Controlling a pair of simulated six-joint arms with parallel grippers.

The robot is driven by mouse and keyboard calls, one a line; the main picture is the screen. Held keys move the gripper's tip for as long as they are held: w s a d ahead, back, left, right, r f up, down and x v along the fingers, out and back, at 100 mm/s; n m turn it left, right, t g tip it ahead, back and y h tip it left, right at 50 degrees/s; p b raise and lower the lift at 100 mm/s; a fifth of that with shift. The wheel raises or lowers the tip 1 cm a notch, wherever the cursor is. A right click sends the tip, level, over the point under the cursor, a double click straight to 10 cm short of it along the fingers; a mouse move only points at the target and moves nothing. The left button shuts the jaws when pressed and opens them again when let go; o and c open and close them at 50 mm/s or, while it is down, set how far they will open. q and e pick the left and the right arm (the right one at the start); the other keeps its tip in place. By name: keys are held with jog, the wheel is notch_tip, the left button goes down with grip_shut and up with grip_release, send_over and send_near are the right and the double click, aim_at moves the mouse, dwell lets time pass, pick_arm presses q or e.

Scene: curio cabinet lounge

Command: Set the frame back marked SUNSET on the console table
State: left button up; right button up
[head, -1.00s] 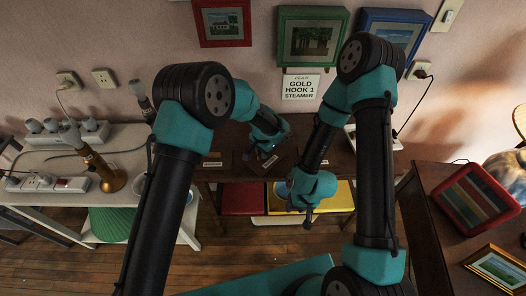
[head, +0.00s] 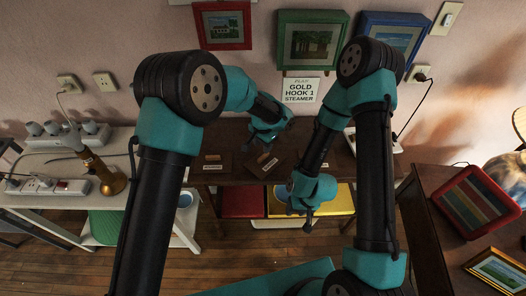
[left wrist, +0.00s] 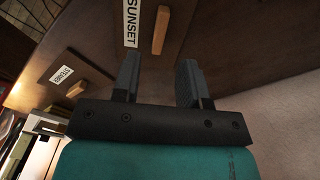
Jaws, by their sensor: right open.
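The frame back marked SUNSET (left wrist: 195,25) is a dark brown board with a light wooden peg and white label. My right gripper (head: 308,222) is open and empty, in front of the table.
A board marked STEAMER (left wrist: 50,95) with its own peg lies beside it. Red (head: 243,200) and yellow (head: 342,201) trays are under the table. A white side table (head: 70,215) holds a brass lamp (head: 108,180). Framed pictures (head: 312,42) hang behind. A cabinet (head: 440,185) stands right.

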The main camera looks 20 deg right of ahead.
aim_at(263, 156)
pick_arm(q)
notch_tip(263, 156, up, 6)
jog(key=shift+f, duration=0.1)
dwell(0.5)
